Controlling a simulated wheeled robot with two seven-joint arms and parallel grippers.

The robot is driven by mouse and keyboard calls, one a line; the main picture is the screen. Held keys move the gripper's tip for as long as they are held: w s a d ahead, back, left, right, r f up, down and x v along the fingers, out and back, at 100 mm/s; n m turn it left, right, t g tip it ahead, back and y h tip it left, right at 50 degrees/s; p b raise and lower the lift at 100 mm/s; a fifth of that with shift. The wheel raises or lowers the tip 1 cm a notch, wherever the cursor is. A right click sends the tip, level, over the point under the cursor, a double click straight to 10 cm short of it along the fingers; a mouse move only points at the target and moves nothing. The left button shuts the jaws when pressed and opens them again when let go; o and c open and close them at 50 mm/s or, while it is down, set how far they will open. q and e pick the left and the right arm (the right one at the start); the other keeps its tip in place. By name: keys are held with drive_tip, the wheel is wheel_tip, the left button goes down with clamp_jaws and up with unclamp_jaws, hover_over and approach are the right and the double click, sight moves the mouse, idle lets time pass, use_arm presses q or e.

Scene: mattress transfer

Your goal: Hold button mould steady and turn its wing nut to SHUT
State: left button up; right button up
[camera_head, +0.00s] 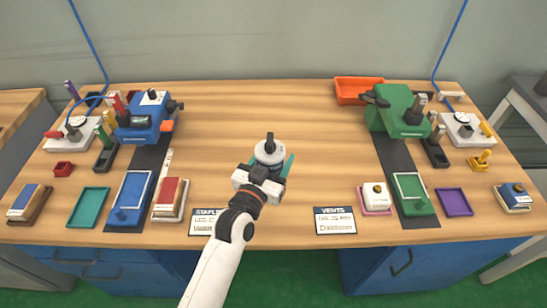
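The button mould (269,152) is a grey round body standing upright near the middle of the table. A black wing nut (270,138) is on its top; I cannot read which way it is set. My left gripper (270,165) comes up from the front, with its white and black body just in front of the mould. Teal parts, which look like its fingers, show on both sides of the mould. Whether they press on it or stand apart is hidden. My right gripper is not in view.
A blue press (140,122) stands at the left and a green press (396,112) at the right, with trays and blocks around them. Label cards lie at the front, one marked STAPLES (203,222) and one marked VENTS (335,221). An orange tray (352,97) is at the back. The middle table is mostly clear.

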use_arm(q)
drive_tip(key=shift+f+b, duration=0.45)
drive_tip(key=shift+f, duration=0.45)
drive_tip(key=shift+f+b, duration=0.55)
drive_tip(key=shift+f, duration=0.15)
drive_tip(key=shift+f+b, duration=0.9)
drive_tip(key=shift+f, duration=0.5)
drive_tip(key=shift+f, duration=0.35)
drive_tip(key=shift+f+b, duration=0.9)
drive_tip(key=shift+f, duration=0.15)
drive_tip(key=shift+f, duration=0.2)
drive_tip(key=shift+r, duration=0.1)
